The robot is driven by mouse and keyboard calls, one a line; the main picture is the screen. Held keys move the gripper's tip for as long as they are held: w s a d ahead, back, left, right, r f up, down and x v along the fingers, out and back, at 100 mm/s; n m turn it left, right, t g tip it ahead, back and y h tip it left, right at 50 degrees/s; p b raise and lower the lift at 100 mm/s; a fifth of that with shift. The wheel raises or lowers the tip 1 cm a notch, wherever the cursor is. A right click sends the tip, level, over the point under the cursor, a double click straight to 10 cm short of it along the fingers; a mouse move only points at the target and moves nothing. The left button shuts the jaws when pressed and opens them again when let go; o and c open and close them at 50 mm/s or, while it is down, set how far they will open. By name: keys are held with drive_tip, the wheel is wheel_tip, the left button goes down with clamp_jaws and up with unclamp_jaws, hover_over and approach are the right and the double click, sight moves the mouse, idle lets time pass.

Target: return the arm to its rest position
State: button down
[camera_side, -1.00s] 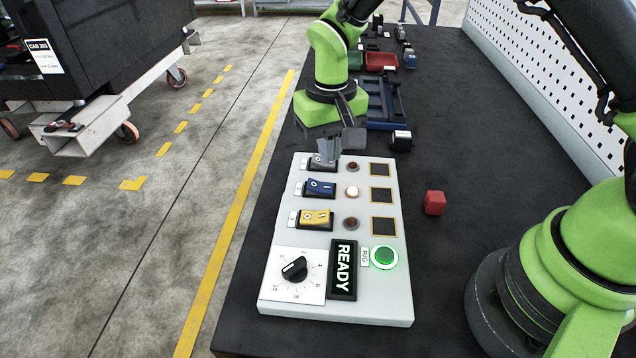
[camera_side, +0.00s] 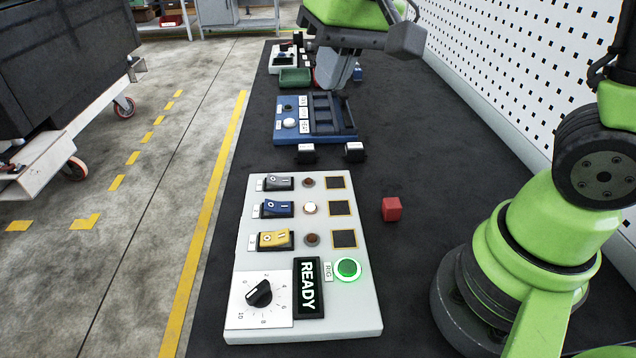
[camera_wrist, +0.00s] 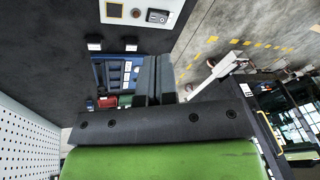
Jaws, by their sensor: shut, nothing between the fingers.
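My gripper (camera_side: 335,75) is raised at the top of the side view, beyond the far end of the white switch panel (camera_side: 262,338). Its dark fingers are together and hold nothing. In the wrist view my gripper (camera_wrist: 155,68) shows its fingers side by side, with no gap holding an object. The panel carries a grey rocker switch (camera_side: 279,182), a blue one (camera_side: 278,208) and a yellow one (camera_side: 275,239). The middle lamp (camera_side: 309,208) is pale and lit. The READY display (camera_side: 308,287) and the green button (camera_side: 347,269) glow.
A red cube (camera_side: 391,209) lies right of the panel. A blue tray unit (camera_side: 284,137) and two small black-and-white blocks stand beyond it. A green bin (camera_side: 294,80) is farther back. A white pegboard (camera_side: 520,60) borders the right.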

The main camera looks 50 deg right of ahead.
drive_tip(key=s+r+t, duration=0.2)
drive_tip(key=s, duration=0.4)
drive_tip(key=s+d+r+t, duration=0.1)
drive_tip(key=s+r+t, duration=0.1)
drive_tip(key=s, duration=0.5)
drive_tip(key=shift+d+r+y, duration=0.3)
drive_tip(key=shift+r+y, duration=0.05)
drive_tip(key=shift+y, duration=0.05)
